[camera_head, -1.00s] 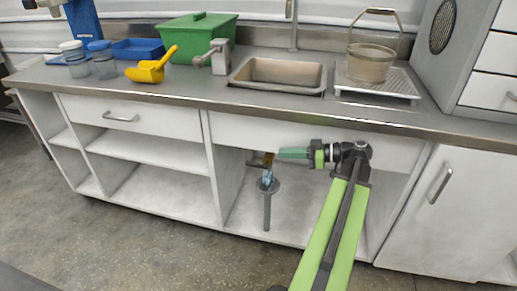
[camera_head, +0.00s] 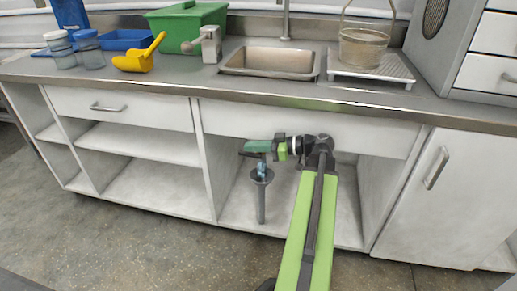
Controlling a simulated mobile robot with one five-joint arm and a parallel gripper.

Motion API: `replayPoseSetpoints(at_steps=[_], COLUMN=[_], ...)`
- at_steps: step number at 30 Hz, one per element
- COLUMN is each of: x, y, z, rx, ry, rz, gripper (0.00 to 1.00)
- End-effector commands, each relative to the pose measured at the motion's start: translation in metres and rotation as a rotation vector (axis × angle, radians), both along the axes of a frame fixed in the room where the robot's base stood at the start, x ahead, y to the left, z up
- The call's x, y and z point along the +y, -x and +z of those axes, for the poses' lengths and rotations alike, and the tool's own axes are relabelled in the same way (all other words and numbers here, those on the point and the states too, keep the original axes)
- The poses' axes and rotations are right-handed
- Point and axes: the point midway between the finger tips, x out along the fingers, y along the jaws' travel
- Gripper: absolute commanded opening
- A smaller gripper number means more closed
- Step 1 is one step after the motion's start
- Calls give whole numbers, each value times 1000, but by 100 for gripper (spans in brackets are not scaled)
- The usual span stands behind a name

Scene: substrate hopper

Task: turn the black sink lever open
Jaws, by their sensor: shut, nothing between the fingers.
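My gripper (camera_head: 262,147) is shut and empty, with its teal fingers pointing left in front of the open bay under the sink. Directly below the fingers is a grey drain pipe (camera_head: 262,202) with a flared top and a blue fitting (camera_head: 262,170) above it. A small dark piece, possibly the black sink lever (camera_head: 246,154), shows just under the fingertips. The fingers hide most of the valve area, and I cannot tell whether they touch the lever. The sink basin (camera_head: 268,62) is above in the counter.
A bucket (camera_head: 362,50) sits on a draining tray (camera_head: 372,70) at right. Cabinet panels flank the open bay, and the counter edge runs above my gripper.

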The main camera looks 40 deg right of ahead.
Motion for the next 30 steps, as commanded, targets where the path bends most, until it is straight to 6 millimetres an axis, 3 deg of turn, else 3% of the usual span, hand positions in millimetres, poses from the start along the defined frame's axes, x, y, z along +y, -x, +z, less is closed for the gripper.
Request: replayPoseSetpoints(at_steps=[1, 14, 19, 30], x=[0, 0, 2, 3], y=[0, 0, -2, -2], z=[-9, -10, -23, -14], rx=[0, 0, 1, 5], ry=[0, 0, 0, 2], rz=[0, 1, 2, 5], gripper=[0, 0, 0, 0])
